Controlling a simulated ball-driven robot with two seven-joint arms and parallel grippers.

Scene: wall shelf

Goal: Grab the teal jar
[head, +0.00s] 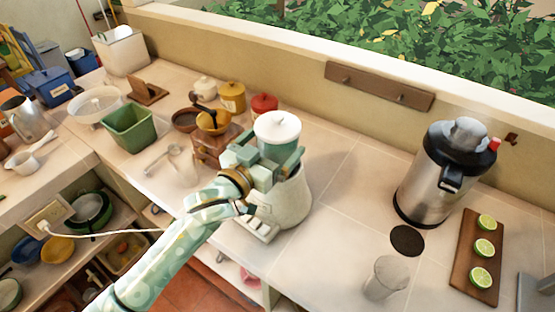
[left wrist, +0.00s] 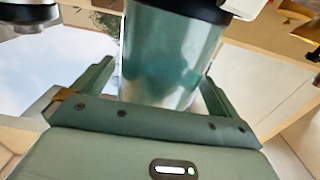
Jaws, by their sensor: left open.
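The teal jar (head: 278,146) has a white lid and sits above a rounded white base (head: 292,203) on the tiled counter. My left gripper (head: 266,158) reaches it from the front left and hides much of its lower part. In the left wrist view the jar (left wrist: 170,55) stands between the two spread fingers of my left gripper (left wrist: 158,78). The fingers are open, one on each side of the jar. Whether either touches it I cannot tell. My right gripper is not in view.
A wooden grinder (head: 212,145) stands close to the left of the gripper, with a red pot (head: 264,105) and a yellow pot (head: 232,97) behind. A steel urn (head: 445,175), a clear glass (head: 386,278) and a lime board (head: 477,258) stand right.

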